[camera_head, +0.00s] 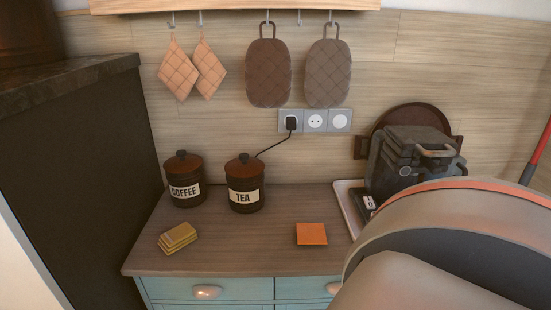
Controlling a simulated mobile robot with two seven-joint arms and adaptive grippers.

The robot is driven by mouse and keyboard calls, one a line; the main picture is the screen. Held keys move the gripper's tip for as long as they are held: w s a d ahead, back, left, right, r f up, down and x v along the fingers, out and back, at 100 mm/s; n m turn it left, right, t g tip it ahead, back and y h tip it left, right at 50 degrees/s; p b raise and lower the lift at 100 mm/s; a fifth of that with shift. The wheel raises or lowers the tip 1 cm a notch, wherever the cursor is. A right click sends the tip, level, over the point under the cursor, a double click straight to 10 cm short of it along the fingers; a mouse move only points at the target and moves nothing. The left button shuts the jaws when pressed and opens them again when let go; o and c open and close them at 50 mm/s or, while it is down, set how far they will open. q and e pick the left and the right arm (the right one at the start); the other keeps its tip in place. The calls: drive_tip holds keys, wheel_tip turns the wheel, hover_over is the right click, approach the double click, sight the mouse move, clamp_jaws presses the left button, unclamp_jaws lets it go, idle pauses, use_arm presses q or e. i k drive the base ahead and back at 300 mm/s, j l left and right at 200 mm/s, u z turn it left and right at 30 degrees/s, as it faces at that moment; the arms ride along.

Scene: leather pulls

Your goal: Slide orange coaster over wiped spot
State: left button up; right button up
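The orange coaster (311,234) is a flat square lying on the wooden counter (240,255), right of its middle and near the front edge. A yellow stack (177,238), perhaps folded cloths or sponges, lies on the counter at the left. I see no distinct wiped spot on the counter. A large rounded grey part with an orange stripe, likely my own arm, fills the lower right and hides the counter's right end. Neither gripper shows in the head view.
Coffee (186,190) and tea (245,194) canisters stand at the counter's back left. A white tray (346,205) with a dark appliance (403,160) is at the right. Mitts and pot holders (268,75) hang above. The counter between the yellow stack and coaster is clear.

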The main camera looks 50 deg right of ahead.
sight(308, 233)
drive_tip(key=z, duration=1.9)
